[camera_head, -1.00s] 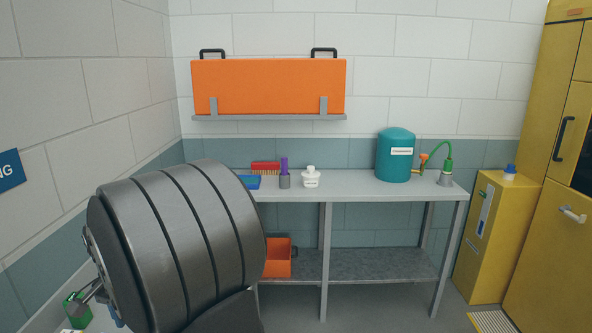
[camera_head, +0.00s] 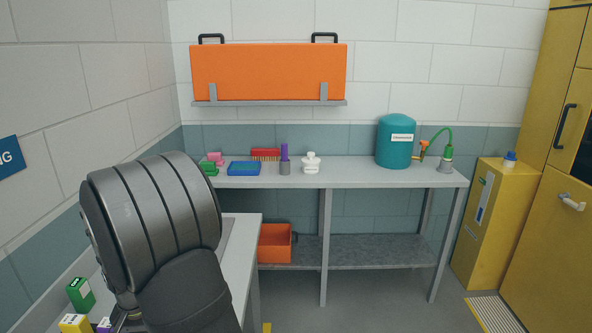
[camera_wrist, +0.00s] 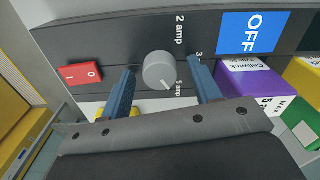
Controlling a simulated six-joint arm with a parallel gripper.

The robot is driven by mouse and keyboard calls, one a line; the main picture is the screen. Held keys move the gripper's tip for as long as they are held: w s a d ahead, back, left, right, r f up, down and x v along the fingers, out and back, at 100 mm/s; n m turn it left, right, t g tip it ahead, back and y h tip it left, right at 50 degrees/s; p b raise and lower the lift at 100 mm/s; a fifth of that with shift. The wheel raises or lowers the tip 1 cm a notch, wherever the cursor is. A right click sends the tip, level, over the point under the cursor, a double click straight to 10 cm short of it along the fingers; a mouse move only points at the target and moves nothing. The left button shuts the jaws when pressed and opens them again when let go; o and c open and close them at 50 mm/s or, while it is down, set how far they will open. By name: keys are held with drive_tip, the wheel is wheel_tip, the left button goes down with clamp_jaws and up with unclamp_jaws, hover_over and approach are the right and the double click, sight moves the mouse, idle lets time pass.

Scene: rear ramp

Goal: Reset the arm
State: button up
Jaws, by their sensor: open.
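My gripper (camera_wrist: 161,68) shows in the wrist view with its two blue fingers apart and nothing held. A round grey knob (camera_wrist: 158,71) on a dark panel (camera_wrist: 110,48) shows between the fingertips; I cannot tell whether they touch it. The panel has "2 amp" lettering, a red rocker switch (camera_wrist: 81,74) to the left and a blue OFF label (camera_wrist: 253,33) to the right. In the head view my bulky dark arm fills the lower left and hides the panel and the gripper.
Purple (camera_wrist: 243,80) and yellow (camera_wrist: 304,80) boxes stand right of the gripper. Green (camera_head: 80,294) and yellow (camera_head: 75,324) boxes show beside my arm. The back bench (camera_head: 360,176) bears a teal tank (camera_head: 396,142), a white bottle (camera_head: 311,164) and a blue tray (camera_head: 244,168). An orange bin (camera_head: 274,243) sits below.

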drive_tip(key=n, duration=0.3)
drive_tip(key=shift+n, duration=0.4)
drive_tip(key=n, duration=0.4)
drive_tip(key=shift+r+n, duration=0.3)
drive_tip(key=shift+r, duration=0.65)
drive_tip(key=o, duration=0.9)
drive_tip(key=shift+r, duration=0.1)
drive_tip(key=shift+o, duration=0.2)
drive_tip(key=d+r+n+h, duration=0.1)
drive_tip(key=d+r+n, duration=0.25)
drive_tip(key=r, duration=0.45)
drive_tip(key=d+r+n, duration=0.3)
drive_tip(key=r+n, duration=0.1)
drive_tip(key=r, duration=0.3)
wheel_tip(320, 180, down, 9)
drive_tip(key=d, duration=0.2)
drive_tip(key=shift+f, duration=0.2)
